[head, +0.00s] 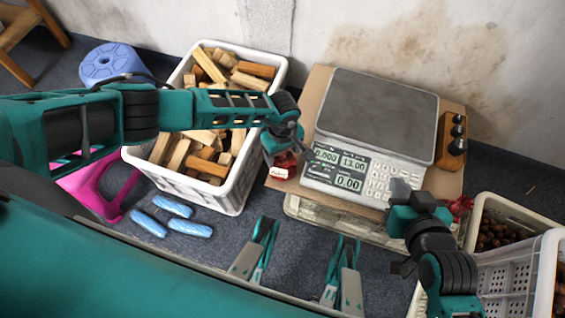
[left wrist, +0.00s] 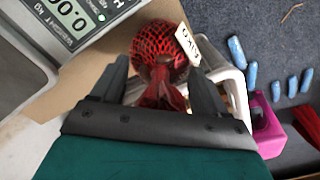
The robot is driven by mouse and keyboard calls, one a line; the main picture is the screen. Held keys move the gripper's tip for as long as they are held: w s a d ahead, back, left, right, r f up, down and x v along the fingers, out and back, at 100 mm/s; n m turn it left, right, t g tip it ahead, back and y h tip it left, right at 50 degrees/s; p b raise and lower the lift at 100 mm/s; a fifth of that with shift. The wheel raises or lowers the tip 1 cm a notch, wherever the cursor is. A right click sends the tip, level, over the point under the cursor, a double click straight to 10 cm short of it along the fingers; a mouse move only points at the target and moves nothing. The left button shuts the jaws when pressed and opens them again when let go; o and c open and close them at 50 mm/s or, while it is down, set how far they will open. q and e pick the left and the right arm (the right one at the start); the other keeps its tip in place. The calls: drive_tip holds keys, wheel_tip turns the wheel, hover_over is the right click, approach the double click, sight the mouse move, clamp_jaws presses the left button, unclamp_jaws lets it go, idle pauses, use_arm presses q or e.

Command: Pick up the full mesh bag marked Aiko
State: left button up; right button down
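A full red mesh bag (left wrist: 165,45) lies at the edge of the cardboard, left of the scale. Its white tag (left wrist: 187,44) is partly readable and seems to end in "KO". In the head view the bag (head: 285,161) shows below my left gripper (head: 293,146), partly hidden by it. In the left wrist view my left gripper (left wrist: 160,88) has its fingers apart, on either side of the bag's gathered red neck, with gaps at both sides. My right gripper (head: 402,190) is over the scale's front right corner; its finger opening is unclear.
The scale (head: 382,92) stands on cardboard (head: 317,90). A white crate (head: 243,191) of wood blocks is at left, with blue rolls (head: 172,206) and a pink stool (head: 100,185) nearby. More red mesh (head: 459,205) and chestnut crates (head: 515,208) are at right.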

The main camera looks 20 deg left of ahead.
use_arm(q)
clamp_jaws()
idle(0.5)
drive_tip(key=shift+r, duration=0.1)
